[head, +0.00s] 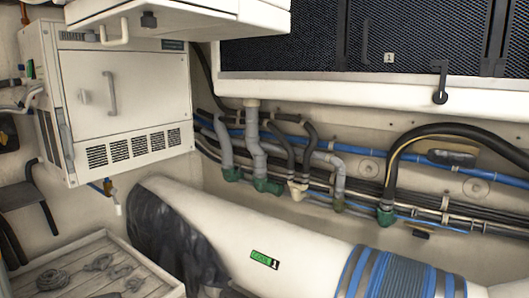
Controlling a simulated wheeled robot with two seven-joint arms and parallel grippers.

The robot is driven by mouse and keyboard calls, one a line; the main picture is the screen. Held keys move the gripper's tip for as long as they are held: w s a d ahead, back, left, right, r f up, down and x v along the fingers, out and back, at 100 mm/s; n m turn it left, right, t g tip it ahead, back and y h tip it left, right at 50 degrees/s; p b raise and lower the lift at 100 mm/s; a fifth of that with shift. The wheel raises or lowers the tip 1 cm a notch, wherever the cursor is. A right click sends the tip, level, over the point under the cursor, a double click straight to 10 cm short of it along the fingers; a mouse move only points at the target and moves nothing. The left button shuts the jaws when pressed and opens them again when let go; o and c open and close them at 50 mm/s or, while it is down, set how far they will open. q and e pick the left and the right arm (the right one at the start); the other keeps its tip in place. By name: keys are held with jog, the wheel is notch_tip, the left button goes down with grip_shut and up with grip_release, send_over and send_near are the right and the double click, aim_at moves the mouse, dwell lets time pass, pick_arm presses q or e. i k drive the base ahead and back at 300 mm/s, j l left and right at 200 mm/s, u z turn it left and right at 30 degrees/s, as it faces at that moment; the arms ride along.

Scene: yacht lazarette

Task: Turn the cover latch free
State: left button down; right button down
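A dark latch (440,84) hangs at the lower edge of the black mesh cover (300,48) at the upper right, its rounded end lying over the white frame below. A white cabinet (130,80) at the left has a door with a grey vertical handle (110,93) and a small light turn-catch (84,97) at the door's left side. I cannot tell for certain which of these is the cover latch. Neither of my grippers is in view.
Grey hoses with green fittings (268,186) and blue pipes run along the back wall. A large white tube (225,220) with a green label crosses the lower front. A wooden tray (80,252) with rope and metal fittings is at lower left. A white box overhangs the top.

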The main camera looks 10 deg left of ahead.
aim_at(83, 96)
jog(key=u, duration=1.35)
